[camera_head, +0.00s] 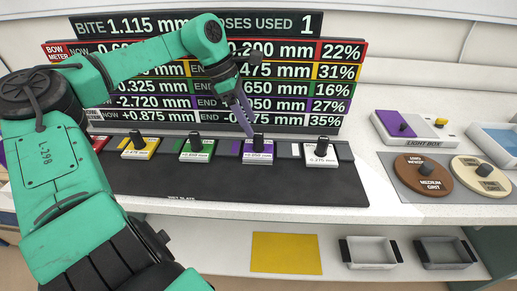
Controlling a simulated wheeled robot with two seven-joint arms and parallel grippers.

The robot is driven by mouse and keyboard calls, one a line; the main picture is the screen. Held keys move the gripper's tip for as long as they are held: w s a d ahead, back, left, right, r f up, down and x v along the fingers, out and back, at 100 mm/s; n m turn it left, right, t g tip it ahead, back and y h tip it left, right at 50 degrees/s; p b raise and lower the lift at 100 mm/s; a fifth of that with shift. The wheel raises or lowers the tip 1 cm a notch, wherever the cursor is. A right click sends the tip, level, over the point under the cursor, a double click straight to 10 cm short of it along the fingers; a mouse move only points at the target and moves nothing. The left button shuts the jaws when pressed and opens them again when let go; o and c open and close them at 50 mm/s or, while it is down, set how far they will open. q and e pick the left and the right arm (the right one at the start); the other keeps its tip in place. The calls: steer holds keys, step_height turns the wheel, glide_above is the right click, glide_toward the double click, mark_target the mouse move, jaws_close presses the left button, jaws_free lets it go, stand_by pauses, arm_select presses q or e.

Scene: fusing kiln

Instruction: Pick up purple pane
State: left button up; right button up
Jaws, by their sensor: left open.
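The purple pane (257,158) lies on the dark slate, with a black knob on top and a small label on its front. It sits between the green pane (197,156) and the white pane (320,160). My left gripper (246,120) hangs above the purple pane with its fingers pointing down, open and empty. Its fingertips are close above the pane's knob, slightly left of it in the picture; I cannot tell the exact gap. My right gripper is out of view.
A yellow pane (139,153) is farther left on the slate (270,187). A display board (300,80) stands behind. At right are a light box (425,139) with a purple square on it and two round grit discs (424,173). Grey bins (371,252) sit below.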

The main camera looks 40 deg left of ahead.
mark_target(256, 133)
arm_select(q)
steer(key=p+x, duration=0.1)
steer(key=x, duration=0.6)
steer(key=shift+s, duration=0.1)
steer(key=shift+r, duration=0.15)
jaws_close()
